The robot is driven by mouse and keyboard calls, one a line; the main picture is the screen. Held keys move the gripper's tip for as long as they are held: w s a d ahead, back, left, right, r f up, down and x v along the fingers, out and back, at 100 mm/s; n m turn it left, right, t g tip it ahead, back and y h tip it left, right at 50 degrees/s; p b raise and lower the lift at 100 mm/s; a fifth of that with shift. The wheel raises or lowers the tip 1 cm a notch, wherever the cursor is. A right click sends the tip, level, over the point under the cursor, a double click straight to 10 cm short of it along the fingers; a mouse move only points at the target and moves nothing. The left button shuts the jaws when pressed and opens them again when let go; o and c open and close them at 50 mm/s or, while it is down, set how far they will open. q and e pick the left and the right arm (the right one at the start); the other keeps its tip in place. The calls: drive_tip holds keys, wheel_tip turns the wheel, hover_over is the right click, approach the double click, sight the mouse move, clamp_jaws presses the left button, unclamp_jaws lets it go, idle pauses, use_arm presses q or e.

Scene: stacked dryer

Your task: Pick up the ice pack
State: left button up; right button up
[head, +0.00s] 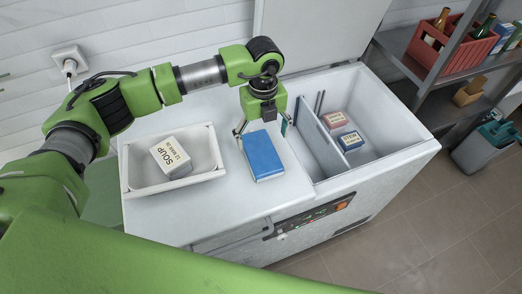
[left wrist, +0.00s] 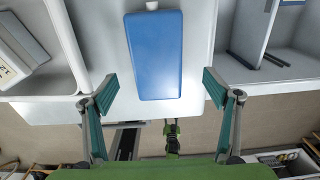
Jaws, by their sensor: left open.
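The ice pack (head: 263,155) is a flat blue block with pale edges. It lies on the white top of the chest freezer (head: 195,222), between the tray and the open freezer well. In the left wrist view the ice pack (left wrist: 154,56) lies ahead of the fingers, in line with the gap between them. My left gripper (head: 262,130) points down over the far end of the ice pack. Its teal fingers are spread wide and hold nothing; they also show in the left wrist view (left wrist: 160,95). My right gripper is not in view.
A white tray (head: 128,172) with a soup box (head: 171,158) stands left of the ice pack. Right of it, the open freezer well (head: 385,125) holds a red box (head: 334,120) and a blue-white box (head: 350,141). A shelf with a red bottle crate (head: 450,45) stands farther right.

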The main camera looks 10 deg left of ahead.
sight(261, 151)
use_arm(q)
drive_tip(key=shift+w+f, duration=0.1)
drive_tip(key=shift+f, duration=0.3)
drive_tip(key=shift+s+a+f+p, duration=0.1)
drive_tip(key=shift+s+f+p, duration=0.1)
drive_tip(key=shift+f+p, duration=0.4)
drive_tip(key=shift+s+a+f+p, duration=0.1)
drive_tip(key=shift+s+f+p, duration=0.05)
drive_tip(key=shift+f+p, duration=0.45)
wheel_tip(261, 151, down, 2)
drive_tip(key=shift+f, duration=0.35)
drive_tip(key=shift+w+f, duration=0.1)
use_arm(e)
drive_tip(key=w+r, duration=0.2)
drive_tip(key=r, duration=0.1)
use_arm(q)
drive_tip(key=c, duration=1.6)
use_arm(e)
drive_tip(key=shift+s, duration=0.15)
